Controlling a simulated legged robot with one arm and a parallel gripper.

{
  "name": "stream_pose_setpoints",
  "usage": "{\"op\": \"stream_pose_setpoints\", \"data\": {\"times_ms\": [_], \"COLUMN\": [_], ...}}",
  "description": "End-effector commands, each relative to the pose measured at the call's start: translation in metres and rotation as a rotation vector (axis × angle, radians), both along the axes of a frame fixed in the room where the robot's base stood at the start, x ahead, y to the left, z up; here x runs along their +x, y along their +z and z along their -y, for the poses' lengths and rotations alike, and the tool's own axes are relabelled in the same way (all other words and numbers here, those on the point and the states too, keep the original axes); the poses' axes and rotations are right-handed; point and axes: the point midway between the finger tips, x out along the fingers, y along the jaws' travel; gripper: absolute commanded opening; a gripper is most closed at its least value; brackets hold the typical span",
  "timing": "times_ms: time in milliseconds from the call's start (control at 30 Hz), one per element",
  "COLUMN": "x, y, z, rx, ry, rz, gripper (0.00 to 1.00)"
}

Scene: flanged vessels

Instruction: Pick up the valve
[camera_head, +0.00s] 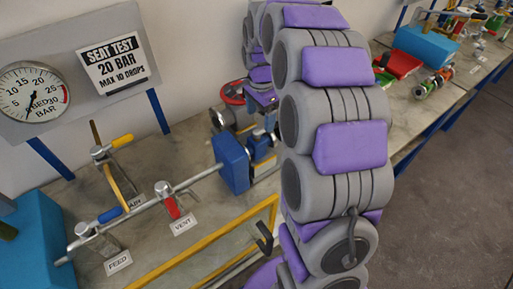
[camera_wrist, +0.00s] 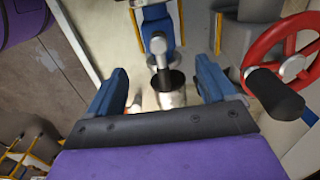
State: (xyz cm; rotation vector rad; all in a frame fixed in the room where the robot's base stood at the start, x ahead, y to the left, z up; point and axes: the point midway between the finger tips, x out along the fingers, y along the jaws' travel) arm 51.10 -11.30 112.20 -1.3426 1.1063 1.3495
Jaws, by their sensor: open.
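A valve with a red handwheel (camera_head: 232,92) stands on the bench beside my arm, with a silvery round metal part just below the wheel. In the wrist view the red handwheel (camera_wrist: 283,62) is at the right, outside my fingers, with a black knob in front of it. My gripper (camera_wrist: 160,72) is open, its two blue fingers apart. A short silvery cylinder (camera_wrist: 172,92) with a dark top shows between the fingers, below a grey rod; I cannot tell whether it belongs to the valve. My arm hides much of this area in the head view.
A blue block (camera_head: 231,163) stands on the pipe line. Small pipe valves with yellow, blue and red (camera_head: 171,207) handles are at the left, below a pressure gauge (camera_head: 32,92). A yellow rail (camera_head: 200,245) runs along the front. A red bin (camera_head: 402,63) is farther right.

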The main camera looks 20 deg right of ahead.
Motion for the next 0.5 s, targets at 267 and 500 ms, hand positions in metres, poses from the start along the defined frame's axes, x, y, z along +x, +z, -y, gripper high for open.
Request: {"op": "stream_pose_setpoints", "data": {"times_ms": [267,500], "x": [-0.001,-0.001], "y": [-0.050,-0.063], "z": [-0.017,-0.012], "rx": [-0.013,-0.009], "ry": [0.003,0.003], "rz": [-0.006,-0.002], "gripper": [0.84,0.84]}}
